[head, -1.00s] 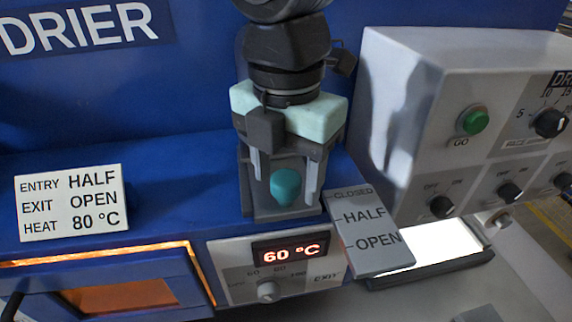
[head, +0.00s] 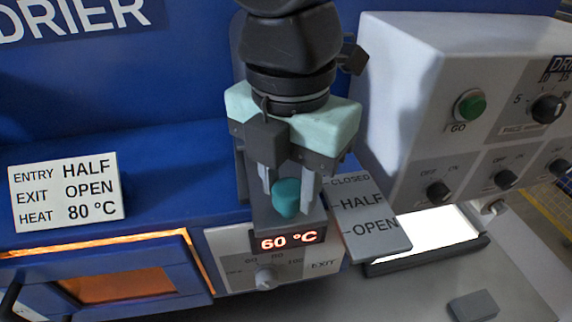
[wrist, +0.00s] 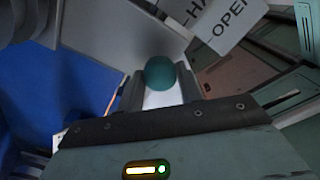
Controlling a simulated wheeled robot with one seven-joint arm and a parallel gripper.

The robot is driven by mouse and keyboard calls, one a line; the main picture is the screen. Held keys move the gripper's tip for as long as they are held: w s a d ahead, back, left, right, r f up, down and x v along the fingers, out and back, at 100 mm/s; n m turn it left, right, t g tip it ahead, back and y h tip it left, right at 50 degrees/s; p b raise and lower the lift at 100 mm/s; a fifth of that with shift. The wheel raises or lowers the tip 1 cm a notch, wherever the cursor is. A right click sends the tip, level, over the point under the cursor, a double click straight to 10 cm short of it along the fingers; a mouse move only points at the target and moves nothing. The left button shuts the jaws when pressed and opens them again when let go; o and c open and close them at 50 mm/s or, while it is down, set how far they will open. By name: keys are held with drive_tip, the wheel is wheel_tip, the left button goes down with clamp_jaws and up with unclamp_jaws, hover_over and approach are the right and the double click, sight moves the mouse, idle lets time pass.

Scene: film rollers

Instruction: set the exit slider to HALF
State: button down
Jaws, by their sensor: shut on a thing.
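The teal exit slider knob (head: 286,197) stands on a grey slider plate (head: 290,222) at the drier's exit side. My gripper (head: 288,190) reaches down from above and is shut on the knob, one finger on each side. In the wrist view the round knob top (wrist: 160,73) shows between the fingers. The grey scale plate (head: 375,238) to the right reads CLOSED, HALF and OPEN from back to front. In the head view the knob appears about level with HALF. Its exact mark cannot be told because the knob stands above the plate.
A white card (head: 66,190) at left reads ENTRY HALF, EXIT OPEN, HEAT 80 °C. A display (head: 288,240) showing 60 °C and a heat dial (head: 264,278) sit just in front of the slider. A control box (head: 455,110) with a green button stands close at right.

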drive_tip(key=c, duration=0.9)
unclamp_jaws()
drive_tip(key=shift+r, duration=0.1)
wheel_tip(320, 180, up, 17)
drive_tip(key=shift+r+b, duration=0.15)
drive_tip(key=shift+b, duration=1.05)
drive_tip(key=shift+s, duration=0.1)
